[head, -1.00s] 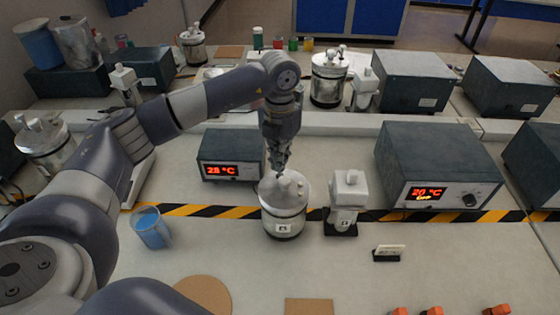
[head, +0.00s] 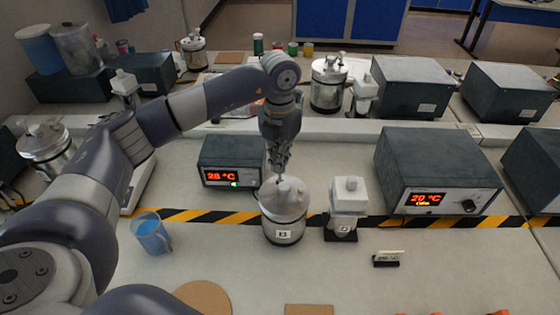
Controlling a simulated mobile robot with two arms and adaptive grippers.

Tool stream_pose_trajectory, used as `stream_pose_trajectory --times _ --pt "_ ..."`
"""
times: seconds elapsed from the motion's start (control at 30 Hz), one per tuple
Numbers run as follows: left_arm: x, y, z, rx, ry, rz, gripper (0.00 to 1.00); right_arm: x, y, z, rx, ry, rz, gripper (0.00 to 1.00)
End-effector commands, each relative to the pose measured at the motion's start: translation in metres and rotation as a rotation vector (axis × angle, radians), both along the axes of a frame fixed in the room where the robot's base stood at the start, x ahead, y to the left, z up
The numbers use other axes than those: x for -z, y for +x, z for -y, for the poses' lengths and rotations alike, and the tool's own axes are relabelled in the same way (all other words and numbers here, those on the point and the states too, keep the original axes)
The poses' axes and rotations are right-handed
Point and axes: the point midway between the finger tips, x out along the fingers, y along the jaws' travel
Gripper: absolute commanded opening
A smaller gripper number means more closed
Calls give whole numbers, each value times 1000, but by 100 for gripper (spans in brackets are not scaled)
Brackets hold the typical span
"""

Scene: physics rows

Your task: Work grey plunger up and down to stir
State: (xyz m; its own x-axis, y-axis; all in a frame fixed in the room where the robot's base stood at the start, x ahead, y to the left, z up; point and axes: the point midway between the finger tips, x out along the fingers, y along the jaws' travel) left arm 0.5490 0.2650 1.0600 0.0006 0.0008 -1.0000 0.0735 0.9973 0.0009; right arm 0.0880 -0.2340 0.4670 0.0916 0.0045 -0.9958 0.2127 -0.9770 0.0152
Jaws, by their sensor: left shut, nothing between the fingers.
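A silvery lidded vessel (head: 283,226) with a small label stands upright on the bench, near the middle of the head view. Pale grey fittings (head: 291,186) stick up from its lid. My left gripper (head: 279,171) points down just above the lid. Its fingers are shut and empty. A thin upright piece shows between the fingertips and the lid. I cannot tell whether the fingertips touch it, or which part is the grey plunger. My right gripper is not in view.
A small box reading 28 °C (head: 231,160) stands behind left, and a white device (head: 348,200) stands close right. A larger box reading 20 °C (head: 437,165) is farther right. A blue-filled beaker (head: 151,236) stands left. The front bench is mostly clear.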

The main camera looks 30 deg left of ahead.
Motion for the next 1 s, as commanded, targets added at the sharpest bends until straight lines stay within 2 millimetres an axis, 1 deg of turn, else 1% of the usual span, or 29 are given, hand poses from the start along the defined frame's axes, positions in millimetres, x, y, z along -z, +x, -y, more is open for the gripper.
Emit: stream_pose_trajectory --times 0.07,0.47,1.0 --pt "-4 0 0 0 0 -1 0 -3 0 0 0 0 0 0" --pt "-3 0 0 0 -1 -1 0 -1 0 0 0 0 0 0" --pt "22 0 0 0 -1 -1 0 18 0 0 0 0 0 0"
